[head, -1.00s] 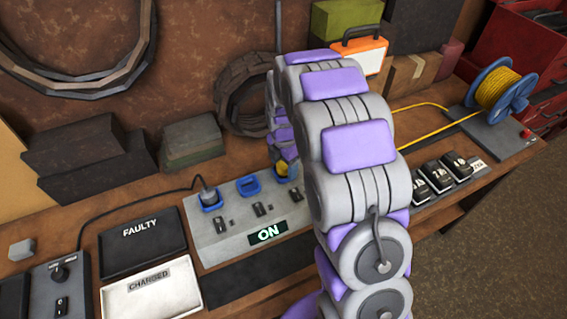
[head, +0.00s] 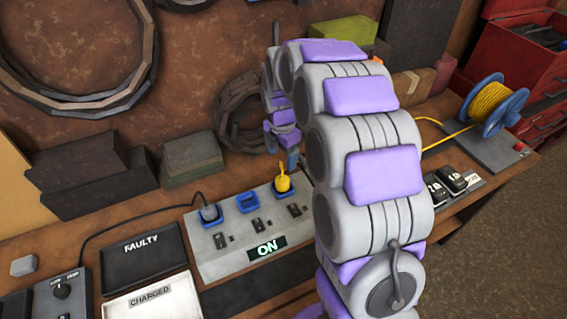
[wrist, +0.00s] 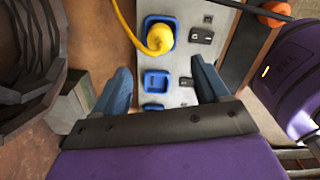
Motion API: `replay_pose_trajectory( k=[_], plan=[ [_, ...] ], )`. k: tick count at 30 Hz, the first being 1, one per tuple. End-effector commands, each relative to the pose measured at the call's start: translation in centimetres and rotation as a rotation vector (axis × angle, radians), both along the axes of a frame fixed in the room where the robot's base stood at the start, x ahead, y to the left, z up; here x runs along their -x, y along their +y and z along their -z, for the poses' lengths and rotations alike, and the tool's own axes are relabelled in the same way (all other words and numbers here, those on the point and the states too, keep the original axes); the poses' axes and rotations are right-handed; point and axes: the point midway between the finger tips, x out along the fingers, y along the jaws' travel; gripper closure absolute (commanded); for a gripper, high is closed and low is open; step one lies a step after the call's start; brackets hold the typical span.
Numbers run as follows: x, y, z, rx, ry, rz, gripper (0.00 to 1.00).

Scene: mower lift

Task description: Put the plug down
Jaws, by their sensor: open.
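The yellow plug (head: 283,182) stands upright in the right-hand blue socket of the grey power box (head: 215,262). In the wrist view the plug (wrist: 159,38) sits at its blue socket, with its yellow cord leading off the top edge. My gripper (wrist: 162,80) is open and empty, its two blue fingers spread apart and clear of the plug. In the head view my gripper (head: 292,158) is just above and right of the plug, partly hidden by my arm.
A grey plug (head: 209,212) fills the left socket; the middle blue socket (head: 248,202) is empty. Black FAULTY (head: 145,258) and white CHARGED (head: 150,302) trays lie left. A yellow cord reel (head: 492,105) stands right. A dark coil (head: 237,118) leans on the wall.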

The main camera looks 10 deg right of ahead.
Motion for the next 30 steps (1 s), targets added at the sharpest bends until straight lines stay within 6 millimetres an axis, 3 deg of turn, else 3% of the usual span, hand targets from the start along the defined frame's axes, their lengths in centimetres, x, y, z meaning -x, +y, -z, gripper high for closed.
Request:
replay_pose_trajectory(
  k=[7,11,19,30],
  plan=[
    [0.4,0.0,-0.7,0.0,0.004,0.019,0.26],
    [2.4,0.1,-1.9,-0.001,0.011,0.129,0.26],
    [10.5,0.3,-5.7,0.007,0.042,0.575,0.26],
    [22.7,0.2,-8.1,0.061,0.085,1.227,0.26]
  ],
)
